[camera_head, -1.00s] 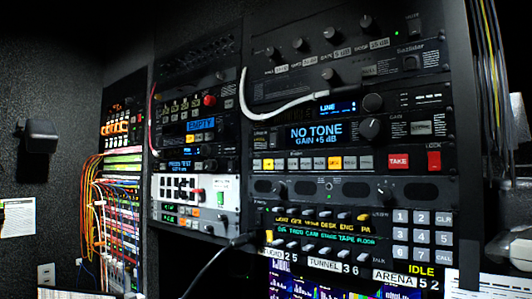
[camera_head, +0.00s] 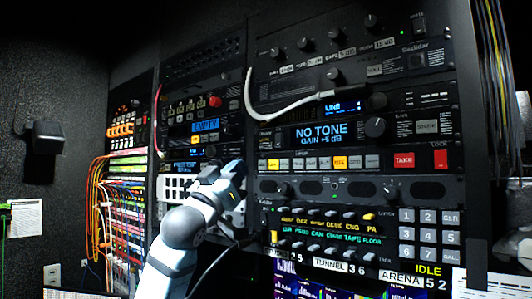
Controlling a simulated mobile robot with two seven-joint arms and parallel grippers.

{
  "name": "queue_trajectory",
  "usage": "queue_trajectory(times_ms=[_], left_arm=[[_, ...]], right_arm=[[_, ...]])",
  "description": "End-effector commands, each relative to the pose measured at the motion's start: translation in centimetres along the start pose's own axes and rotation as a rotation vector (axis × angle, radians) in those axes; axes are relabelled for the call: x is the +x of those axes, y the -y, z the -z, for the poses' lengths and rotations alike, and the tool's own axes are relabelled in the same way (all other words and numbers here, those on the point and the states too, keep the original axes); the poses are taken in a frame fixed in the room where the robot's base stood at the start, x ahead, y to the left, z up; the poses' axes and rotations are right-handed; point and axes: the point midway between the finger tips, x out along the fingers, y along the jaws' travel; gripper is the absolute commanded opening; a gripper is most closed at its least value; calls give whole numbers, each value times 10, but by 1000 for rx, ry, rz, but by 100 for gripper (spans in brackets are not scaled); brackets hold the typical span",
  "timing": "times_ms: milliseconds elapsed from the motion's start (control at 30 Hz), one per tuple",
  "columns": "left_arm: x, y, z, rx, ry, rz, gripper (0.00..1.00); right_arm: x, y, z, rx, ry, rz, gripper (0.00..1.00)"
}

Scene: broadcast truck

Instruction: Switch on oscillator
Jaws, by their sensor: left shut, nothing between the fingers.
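The top-right rack unit (camera_head: 357,55) has several black knobs, small labels and a blurred name at its right end. I cannot read for certain whether it is the oscillator. A small control (camera_head: 418,24) sits at its upper right; its position is too small to tell. Below, a blue display (camera_head: 318,133) reads "NO TONE, GAIN +5 dB". My left gripper (camera_head: 238,188) is shut and empty, in front of the gap between the two rack columns, left of and below that display. It hides part of the white panel behind it. My right gripper is not in view.
A white cable (camera_head: 295,112) loops across the right rack below the top unit. Red TAKE (camera_head: 403,160) and lock (camera_head: 440,159) buttons and a keypad panel (camera_head: 427,238) lie lower right. Coloured cables (camera_head: 120,215) hang at the left.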

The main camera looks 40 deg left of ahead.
Motion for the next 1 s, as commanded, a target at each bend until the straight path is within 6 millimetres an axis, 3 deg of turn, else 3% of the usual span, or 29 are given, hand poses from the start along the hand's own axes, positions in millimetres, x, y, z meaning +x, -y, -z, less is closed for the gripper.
queue_trajectory(times_ms=[167,567,600,800,1000], left_arm=[[20,0,3,0,1,1,0],[104,0,4,-2,1,0,0],[108,0,-3,-2,4,1,0],[124,0,-22,-1,2,0,0],[128,0,-29,0,1,0,0]], right_arm=[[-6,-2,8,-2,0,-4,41],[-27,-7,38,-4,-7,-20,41],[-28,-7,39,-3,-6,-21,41],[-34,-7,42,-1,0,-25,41],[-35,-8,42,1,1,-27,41]])
